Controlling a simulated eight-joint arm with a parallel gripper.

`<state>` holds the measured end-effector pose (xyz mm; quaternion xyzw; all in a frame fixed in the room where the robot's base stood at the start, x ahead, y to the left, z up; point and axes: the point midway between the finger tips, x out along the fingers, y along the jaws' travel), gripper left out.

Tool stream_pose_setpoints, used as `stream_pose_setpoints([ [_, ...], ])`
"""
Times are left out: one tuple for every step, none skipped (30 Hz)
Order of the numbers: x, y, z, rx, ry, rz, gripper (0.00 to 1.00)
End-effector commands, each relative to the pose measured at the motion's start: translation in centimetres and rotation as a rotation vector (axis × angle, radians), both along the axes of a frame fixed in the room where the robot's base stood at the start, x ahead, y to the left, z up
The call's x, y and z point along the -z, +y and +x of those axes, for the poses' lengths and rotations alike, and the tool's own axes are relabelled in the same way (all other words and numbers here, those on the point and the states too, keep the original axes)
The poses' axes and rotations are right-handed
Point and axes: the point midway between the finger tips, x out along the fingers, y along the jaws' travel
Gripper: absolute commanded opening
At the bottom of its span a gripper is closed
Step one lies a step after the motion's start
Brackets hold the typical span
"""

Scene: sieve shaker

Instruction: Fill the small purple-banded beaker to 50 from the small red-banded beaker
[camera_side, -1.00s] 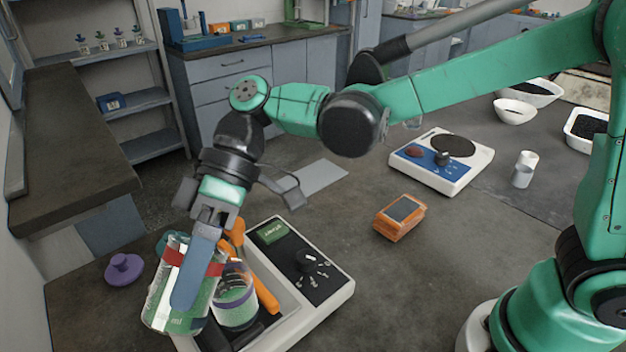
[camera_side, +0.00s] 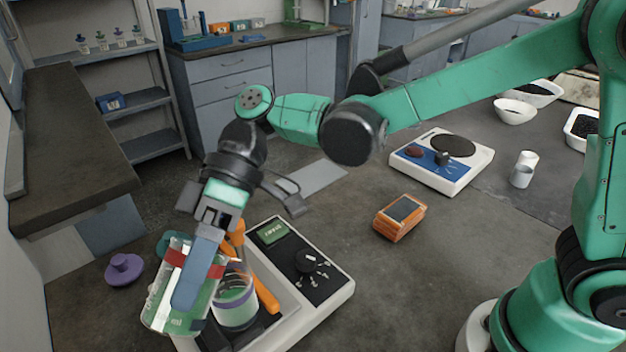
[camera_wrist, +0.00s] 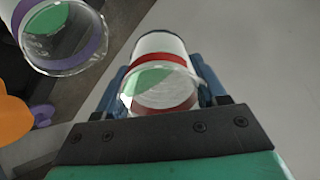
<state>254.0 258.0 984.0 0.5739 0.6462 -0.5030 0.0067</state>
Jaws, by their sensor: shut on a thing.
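The small red-banded beaker (camera_side: 161,296) is held by my gripper (camera_side: 190,282), whose blue fingers are shut on its sides. The beaker leans slightly and holds green material. The wrist view shows its open mouth and red band (camera_wrist: 164,55), with the green gathered toward one side. The small purple-banded beaker (camera_side: 236,305) stands upright on the shaker, just right of the held one. It has green material inside; it also shows in the wrist view (camera_wrist: 66,42) at upper left. I cannot read its level against the marks. No falling stream is visible.
The white sieve shaker (camera_side: 318,312) with orange clamps (camera_side: 266,295) and a dark control panel is under and beside the beakers. A purple knobbed lid (camera_side: 124,269) lies at left. An orange device (camera_side: 400,217) and a white balance (camera_side: 442,163) stand right. The mid-bench is mostly clear.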

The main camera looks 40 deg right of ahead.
Motion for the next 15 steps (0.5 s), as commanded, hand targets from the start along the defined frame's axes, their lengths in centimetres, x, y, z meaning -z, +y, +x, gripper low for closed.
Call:
stream_pose_setpoints([
  [0.02,-0.05,0.0,0.001,0.001,0.003,0.07],
  [0.02,-0.06,-0.01,0.001,0.002,0.005,0.07],
  [0.04,-0.08,-0.01,0.001,0.003,0.008,0.07],
  [0.02,-0.08,-0.01,0.001,0.004,0.01,0.07],
  [0.02,-0.09,-0.01,0.001,0.005,0.011,0.07],
  [0.01,-0.08,-0.01,0.0,0.006,0.013,0.07],
  [0.0,-0.09,-0.01,0.0,0.006,0.014,0.07],
  [-0.01,-0.08,-0.01,0.0,0.007,0.016,0.07],
  [-0.01,-0.08,-0.01,0.0,0.008,0.018,0.07],
  [-0.02,-0.08,0.0,0.0,0.009,0.019,0.07],
  [-0.02,-0.08,0.0,0.001,0.01,0.02,0.07],
  [-0.02,-0.08,0.0,0.0,0.011,0.023,0.07],
  [-0.03,-0.08,0.0,0.0,0.011,0.024,0.07],
  [-0.03,-0.08,0.0,0.0,0.012,0.025,0.07],
  [-0.04,-0.08,0.0,0.0,0.013,0.028,0.07],
])
